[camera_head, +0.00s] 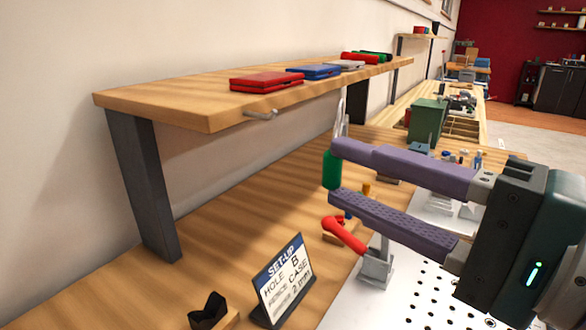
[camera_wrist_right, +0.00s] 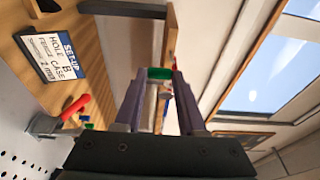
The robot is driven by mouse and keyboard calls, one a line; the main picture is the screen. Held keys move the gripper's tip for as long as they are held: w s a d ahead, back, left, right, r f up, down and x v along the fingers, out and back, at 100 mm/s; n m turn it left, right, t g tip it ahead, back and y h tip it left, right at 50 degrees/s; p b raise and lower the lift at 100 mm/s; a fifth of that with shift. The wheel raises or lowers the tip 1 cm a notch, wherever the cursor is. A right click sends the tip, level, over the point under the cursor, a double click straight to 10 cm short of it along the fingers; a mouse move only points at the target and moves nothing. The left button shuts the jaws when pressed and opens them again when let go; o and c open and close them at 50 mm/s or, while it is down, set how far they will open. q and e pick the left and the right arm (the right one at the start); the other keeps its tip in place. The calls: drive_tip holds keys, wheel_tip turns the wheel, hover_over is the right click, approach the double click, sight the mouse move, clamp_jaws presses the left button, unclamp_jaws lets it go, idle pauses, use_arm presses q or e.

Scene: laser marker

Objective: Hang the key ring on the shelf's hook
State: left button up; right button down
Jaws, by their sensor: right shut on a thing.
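My right gripper (camera_head: 333,173) is shut on the green fob of the key ring (camera_head: 331,168), one finger above and one below in the head view. The key ring's thin metal loop (camera_head: 341,108) stands up above the fingers. The green fob also shows between the fingertips in the right wrist view (camera_wrist_right: 159,73). The shelf (camera_head: 160,100) is a wooden board on dark legs. Its small metal hook (camera_head: 262,114) sticks out from the front edge, left of the gripper, with nothing hanging on it. My left gripper is not in view.
Red (camera_head: 266,81) and blue (camera_head: 314,72) cases lie on the shelf. Below stand a set-up sign (camera_head: 284,280), a red-handled clamp (camera_head: 345,234) and a perforated plate (camera_head: 420,298). A green bin (camera_head: 427,121) stands farther back. The space between gripper and hook looks clear.

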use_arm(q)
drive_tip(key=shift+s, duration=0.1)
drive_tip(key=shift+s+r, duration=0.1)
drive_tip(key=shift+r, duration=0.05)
use_arm(e)
drive_tip(key=shift+w+a+f, duration=0.15)
drive_tip(key=shift+w+a, duration=0.35)
drive_tip(key=shift+a, duration=0.15)
use_arm(q)
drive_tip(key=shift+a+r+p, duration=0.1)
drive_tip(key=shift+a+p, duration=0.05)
drive_tip(key=shift+p, duration=0.2)
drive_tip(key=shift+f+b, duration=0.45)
drive_tip(key=shift+b, duration=0.05)
use_arm(e)
drive_tip(key=w+a+f, duration=0.1)
drive_tip(key=w+a, duration=0.3)
drive_tip(key=a, duration=0.2)
drive_tip(key=shift+f, duration=0.3)
drive_tip(key=shift+w, duration=0.15)
drive_tip(key=shift+d, duration=0.1)
drive_tip(key=shift+c, duration=2.1)
unclamp_jaws()
